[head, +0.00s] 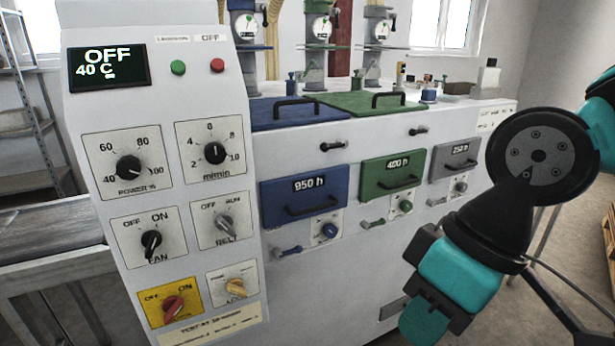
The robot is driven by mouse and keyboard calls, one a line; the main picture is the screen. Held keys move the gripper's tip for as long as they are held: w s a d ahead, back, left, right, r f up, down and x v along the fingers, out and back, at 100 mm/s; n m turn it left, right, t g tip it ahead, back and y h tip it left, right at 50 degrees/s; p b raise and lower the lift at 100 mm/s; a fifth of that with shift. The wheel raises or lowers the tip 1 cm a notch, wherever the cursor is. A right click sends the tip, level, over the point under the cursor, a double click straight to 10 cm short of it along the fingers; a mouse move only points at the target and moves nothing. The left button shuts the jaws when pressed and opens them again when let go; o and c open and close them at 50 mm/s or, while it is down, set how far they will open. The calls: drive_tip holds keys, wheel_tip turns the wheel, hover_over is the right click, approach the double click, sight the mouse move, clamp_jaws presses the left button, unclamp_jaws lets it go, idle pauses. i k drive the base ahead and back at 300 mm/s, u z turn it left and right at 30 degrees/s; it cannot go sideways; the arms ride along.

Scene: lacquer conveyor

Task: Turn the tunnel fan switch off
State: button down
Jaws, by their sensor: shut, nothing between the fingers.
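The fan switch (151,241) is a black rotary knob on a white plate, at the left of the control panel (232,120) in the head view. Its plate is marked OFF at the upper left, ON at the upper right and FAN below. The knob's grip is tilted toward the upper right, the ON side. My arm is at the right, well apart from the panel, and nothing touches the switch. My gripper itself does not show; only teal and black arm links are in view.
A belt switch (225,230) sits right of the fan switch, dials (215,153) above, and a red knob on a yellow plate (172,306) below. Drawers with handles (303,197) line the machine's front.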

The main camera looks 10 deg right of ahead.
sight(151, 240)
drive_tip(key=z, duration=1.2)
drive_tip(key=k, duration=0.9)
drive_tip(key=u, duration=1.25)
drive_tip(key=i, duration=0.5)
